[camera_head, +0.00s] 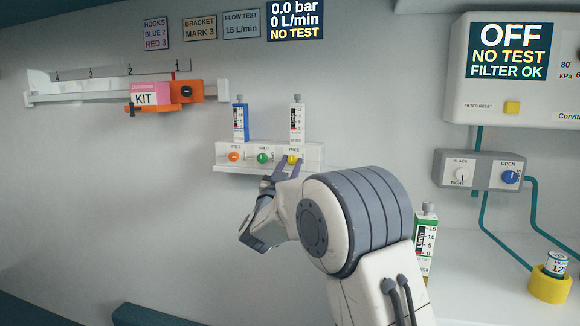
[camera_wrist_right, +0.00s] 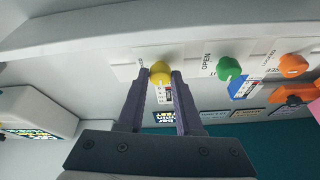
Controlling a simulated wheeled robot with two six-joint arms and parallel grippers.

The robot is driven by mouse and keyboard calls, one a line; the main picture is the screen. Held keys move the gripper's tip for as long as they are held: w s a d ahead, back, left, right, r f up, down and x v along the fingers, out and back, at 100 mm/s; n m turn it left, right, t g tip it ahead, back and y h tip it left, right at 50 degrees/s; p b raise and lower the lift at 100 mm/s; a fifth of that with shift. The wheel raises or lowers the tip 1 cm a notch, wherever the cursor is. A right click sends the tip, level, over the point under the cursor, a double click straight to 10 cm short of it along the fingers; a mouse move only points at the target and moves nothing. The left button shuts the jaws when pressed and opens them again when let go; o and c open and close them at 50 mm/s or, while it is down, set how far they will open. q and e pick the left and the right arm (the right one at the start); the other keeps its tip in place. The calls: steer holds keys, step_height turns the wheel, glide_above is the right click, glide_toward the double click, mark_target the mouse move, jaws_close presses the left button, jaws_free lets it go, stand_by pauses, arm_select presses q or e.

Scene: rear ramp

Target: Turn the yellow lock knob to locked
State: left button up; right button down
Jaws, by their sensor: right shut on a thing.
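The yellow lock knob (camera_head: 292,160) is the rightmost of three knobs on a white wall rack (camera_head: 220,158). It also shows in the right wrist view (camera_wrist_right: 160,70), between the two fingertips. My right gripper (camera_head: 287,168) reaches up to it from below right and is shut on it, one finger on each side in the right wrist view (camera_wrist_right: 160,78). The label beside the yellow knob is too small and partly covered to read. My left gripper is in neither view.
A green knob (camera_head: 263,158) and an orange knob (camera_head: 234,156) sit to the left on the same rack. A blue gauge (camera_head: 239,122) and a white gauge (camera_head: 297,118) stand above them. A grey valve box (camera_head: 480,170) is at right.

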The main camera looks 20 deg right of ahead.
steer(key=shift+a+f+m, duration=0.1)
steer(key=shift+m, duration=0.2)
steer(key=m+g+b, duration=0.1)
steer(key=m, duration=0.1)
steer(key=m+h, duration=0.1)
steer(key=m, duration=0.1)
steer(key=shift+a+g+h+b, duration=0.1)
steer(key=shift+g+h+b, duration=0.2)
steer(key=shift+g+b, duration=0.1)
steer(key=m+g, duration=0.1)
steer(key=m, duration=0.1)
steer(key=m+g+h, duration=0.1)
steer(key=m, duration=0.2)
steer(key=shift+w, duration=0.1)
steer(key=m+g, duration=0.1)
steer(key=m, duration=0.1)
steer(key=m+g, duration=0.1)
steer(key=m, duration=0.3)
steer(key=shift+w+a+r+m+g, duration=0.1)
steer(key=shift+a+r+m+g, duration=0.05)
steer(key=shift+r+m+g, duration=0.25)
steer(key=m, duration=0.2)
steer(key=m+g+y+p, duration=0.1)
steer(key=m, duration=0.2)
steer(key=shift+g, duration=0.3)
steer(key=c, duration=0.6)
jaws_free()
